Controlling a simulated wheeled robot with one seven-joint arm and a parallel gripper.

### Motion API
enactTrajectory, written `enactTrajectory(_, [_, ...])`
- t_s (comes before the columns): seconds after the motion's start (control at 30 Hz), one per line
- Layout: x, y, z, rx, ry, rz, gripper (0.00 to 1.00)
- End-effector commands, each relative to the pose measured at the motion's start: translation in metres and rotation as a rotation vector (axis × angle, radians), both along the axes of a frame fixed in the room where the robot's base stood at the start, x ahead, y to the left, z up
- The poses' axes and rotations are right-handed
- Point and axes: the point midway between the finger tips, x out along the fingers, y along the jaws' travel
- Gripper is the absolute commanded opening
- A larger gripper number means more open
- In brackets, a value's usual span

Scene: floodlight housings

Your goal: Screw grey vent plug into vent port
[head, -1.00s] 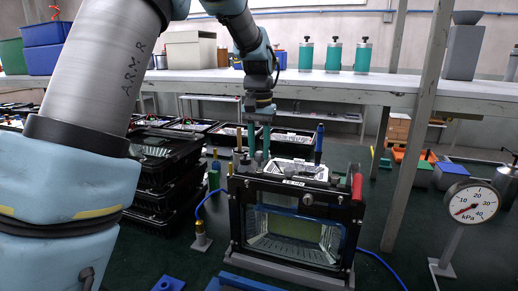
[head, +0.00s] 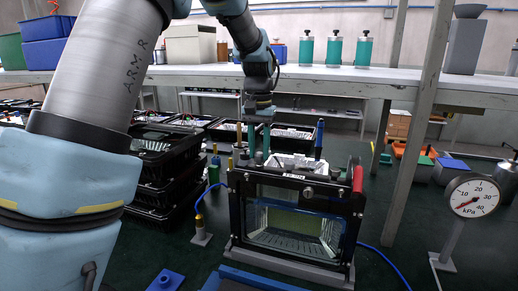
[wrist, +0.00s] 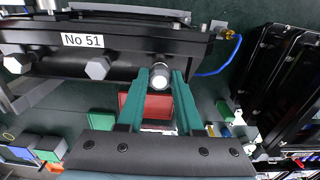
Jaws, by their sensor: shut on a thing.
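My gripper (wrist: 160,82) is shut on the grey vent plug (wrist: 160,76), whose pale round end shows between the two green fingertips in the wrist view. The plug is at the edge of the black floodlight housing (wrist: 125,50), labelled No 51. The vent port is hidden, so I cannot tell whether the plug sits in it. In the head view my gripper (head: 259,152) points down at the back left of the housing (head: 240,215), which stands upright in a frame with its glass front facing me. The plug cannot be made out there.
A pressure gauge (head: 474,197) stands on a post at the right. Stacked black housings (head: 165,170) stand close on the left. A blue hose (head: 380,260) runs over the green floor. A blue pen-like tool (head: 319,138) stands upright behind the housing. A white bench (head: 330,83) crosses behind.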

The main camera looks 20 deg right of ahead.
Motion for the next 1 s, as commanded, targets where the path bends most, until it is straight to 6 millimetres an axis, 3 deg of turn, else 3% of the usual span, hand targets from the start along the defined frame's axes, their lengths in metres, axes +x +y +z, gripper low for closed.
enactTrajectory(0.23, [0.000,0.000,-0.006,0.000,0.000,0.000,0.00])
enactTrajectory(0.27, [0.000,0.000,-0.006,0.000,0.000,0.000,0.37])
enactTrajectory(0.57, [0.000,0.000,-0.006,0.000,0.000,0.000,0.70])
enactTrajectory(0.87, [0.000,0.000,-0.003,-0.001,-0.001,0.000,0.70])
enactTrajectory(1.0, [0.001,-0.001,0.012,-0.003,-0.003,-0.001,0.70])
